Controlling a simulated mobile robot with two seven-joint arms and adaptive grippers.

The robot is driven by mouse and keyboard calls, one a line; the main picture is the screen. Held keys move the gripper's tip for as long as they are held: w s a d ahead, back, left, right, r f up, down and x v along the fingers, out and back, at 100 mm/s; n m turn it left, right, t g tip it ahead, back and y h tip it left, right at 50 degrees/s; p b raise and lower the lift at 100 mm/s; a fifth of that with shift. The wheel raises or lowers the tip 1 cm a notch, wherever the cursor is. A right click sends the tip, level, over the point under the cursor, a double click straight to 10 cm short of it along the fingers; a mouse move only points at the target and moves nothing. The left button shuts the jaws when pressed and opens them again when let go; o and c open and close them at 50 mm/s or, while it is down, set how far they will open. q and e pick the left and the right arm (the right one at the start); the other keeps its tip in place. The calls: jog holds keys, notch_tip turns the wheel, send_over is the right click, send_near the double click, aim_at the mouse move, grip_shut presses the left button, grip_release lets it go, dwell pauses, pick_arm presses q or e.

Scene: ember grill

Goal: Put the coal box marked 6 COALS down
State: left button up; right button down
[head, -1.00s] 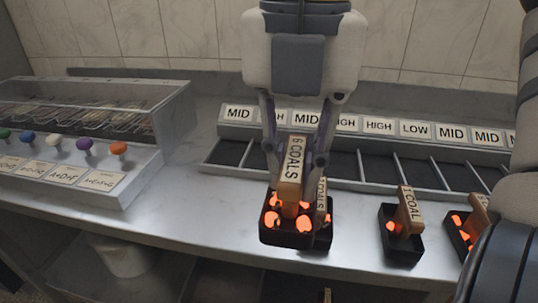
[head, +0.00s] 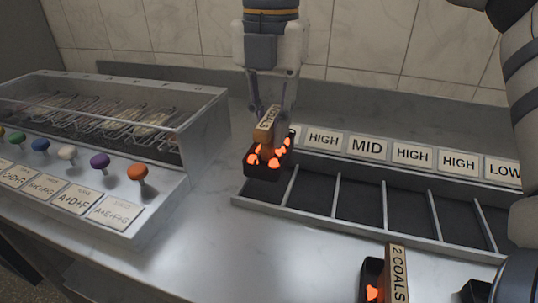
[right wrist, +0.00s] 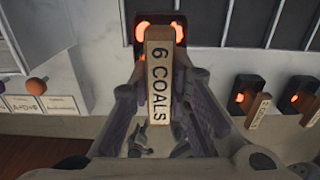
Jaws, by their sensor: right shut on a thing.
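The coal box marked 6 COALS (head: 262,171) is a small black box with glowing orange coals and an upright wooden handle. My right gripper (head: 272,108) is shut on that handle. The box hangs at the left end of the grey divided tray (head: 340,224), in front of the label strip, and hides the leftmost label. Whether it touches the tray is not clear. In the right wrist view the handle reads 6 COALS (right wrist: 158,85) between the fingers, with the coals beyond it. My left gripper is not in view.
A box marked 2 COALS (head: 370,278) stands on the counter in front of the tray. The visible tray compartments are empty. A grill (head: 135,125) with coloured knobs and cards stands at left. Bare counter (head: 205,215) lies between grill and tray.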

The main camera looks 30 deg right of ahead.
jog(key=w+f, duration=0.1)
jog(key=w+d+f, duration=0.1)
jog(key=f, duration=0.1)
jog(key=w+d+f, duration=0.1)
jog(key=f, duration=0.1)
jog(key=shift+w, duration=0.35)
jog(key=shift+w+d+f, duration=0.1)
jog(key=shift+w+f, duration=0.05)
jog(key=shift+f, duration=0.8)
jog(key=shift+w+d+f, duration=0.1)
jog(key=shift+f, duration=0.85)
jog(key=shift+f, duration=0.15)
jog(key=c, duration=1.5)
grip_release()
notch_tip(320, 180, up, 12)
jog(key=shift+r, duration=0.15)
